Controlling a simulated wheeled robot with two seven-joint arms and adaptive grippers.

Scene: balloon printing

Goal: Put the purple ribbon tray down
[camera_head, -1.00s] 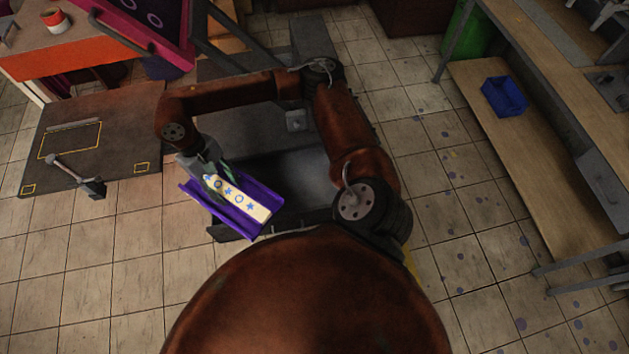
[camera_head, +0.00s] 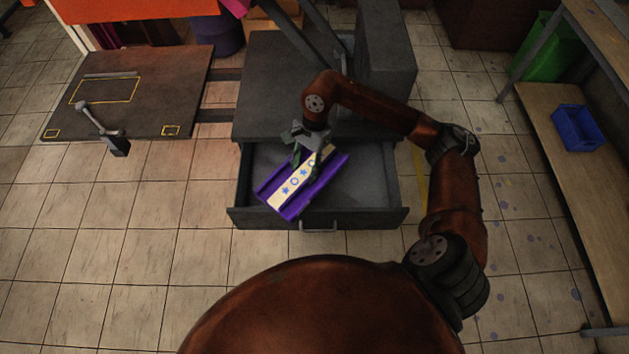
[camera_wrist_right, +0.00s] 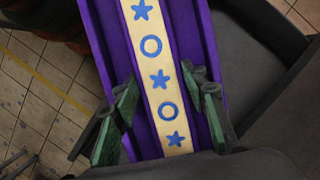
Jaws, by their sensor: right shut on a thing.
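The purple ribbon tray (camera_head: 290,213) carries a cream ribbon (camera_head: 287,190) with blue stars and circles. My right gripper (camera_head: 306,168) is shut on the tray, with its green fingers on either side of the ribbon. The tray is over the left part of an open grey drawer (camera_head: 372,217), slanted, its near end overlapping the drawer's front edge in the picture. I cannot tell whether it touches the drawer. In the right wrist view the tray (camera_wrist_right: 96,25) runs lengthwise between the fingers (camera_wrist_right: 163,118). My left gripper is not in view.
The drawer belongs to a grey cabinet (camera_head: 262,90). Its right side has free floor space inside. A dark plate (camera_head: 150,85) with yellow outlines lies at the left. A blue bin (camera_head: 578,128) rests on the wooden shelf (camera_head: 545,150) at the right.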

